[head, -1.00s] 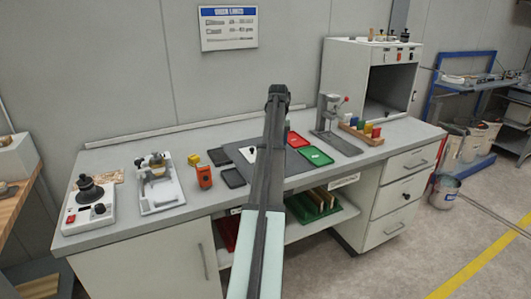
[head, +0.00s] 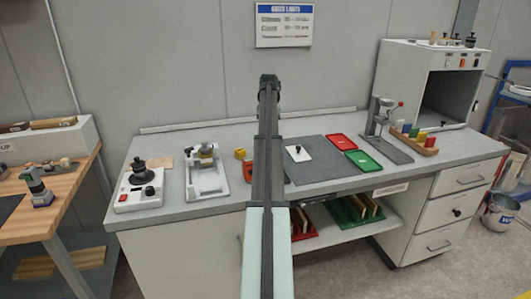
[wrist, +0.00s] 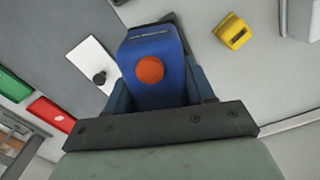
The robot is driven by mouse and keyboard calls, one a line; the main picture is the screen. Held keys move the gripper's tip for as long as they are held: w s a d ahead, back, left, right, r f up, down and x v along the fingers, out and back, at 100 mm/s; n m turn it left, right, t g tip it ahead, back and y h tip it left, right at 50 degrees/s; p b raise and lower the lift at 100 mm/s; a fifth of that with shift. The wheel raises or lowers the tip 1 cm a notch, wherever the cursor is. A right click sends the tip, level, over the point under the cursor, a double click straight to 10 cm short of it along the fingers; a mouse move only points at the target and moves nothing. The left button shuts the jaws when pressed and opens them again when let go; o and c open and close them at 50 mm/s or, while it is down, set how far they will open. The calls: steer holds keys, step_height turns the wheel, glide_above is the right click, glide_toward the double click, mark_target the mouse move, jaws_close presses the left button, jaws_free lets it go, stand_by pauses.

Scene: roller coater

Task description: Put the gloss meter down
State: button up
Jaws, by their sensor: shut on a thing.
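In the wrist view the gloss meter (wrist: 152,45), a blue box with an orange round button on its face, is between the jaws of my gripper (wrist: 160,88). The gripper is shut on it. A dark flat edge shows partly behind the meter, over the grey bench top; I cannot tell how far the meter is above it. In the head view my arm stands upright in the middle and hides the meter and the jaws.
The workbench (head: 215,216) carries a white panel with a black knob (head: 298,154), a red tray (head: 342,141), a green tray (head: 363,160) and a yellow block (head: 239,153). A stand (head: 376,118) is at right.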

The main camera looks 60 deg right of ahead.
steer(key=shift+w+d+r+m, duration=0.15)
steer(key=shift+w+d+m, duration=0.1)
steer(key=shift+w+m, duration=0.7)
steer(key=m, duration=0.3)
steer(key=shift+w+d+r, duration=0.1)
steer(key=shift+d, duration=0.2)
steer(key=m, duration=0.3)
steer(key=d+m, duration=0.1)
steer(key=m, duration=0.1)
steer(key=shift+w+r+m, duration=0.1)
steer(key=shift+w+m, duration=0.15)
steer(key=shift+w, duration=0.05)
steer(key=m, duration=0.4)
steer(key=shift+w+d+r, duration=0.1)
steer(key=shift+d, duration=0.15)
steer(key=m, duration=0.4)
steer(key=shift+w+d, duration=0.1)
steer(key=shift+d, duration=0.05)
steer(key=m, duration=0.8)
steer(key=shift+m, duration=0.3)
steer(key=m, duration=0.5)
steer(key=shift+f, duration=4.95)
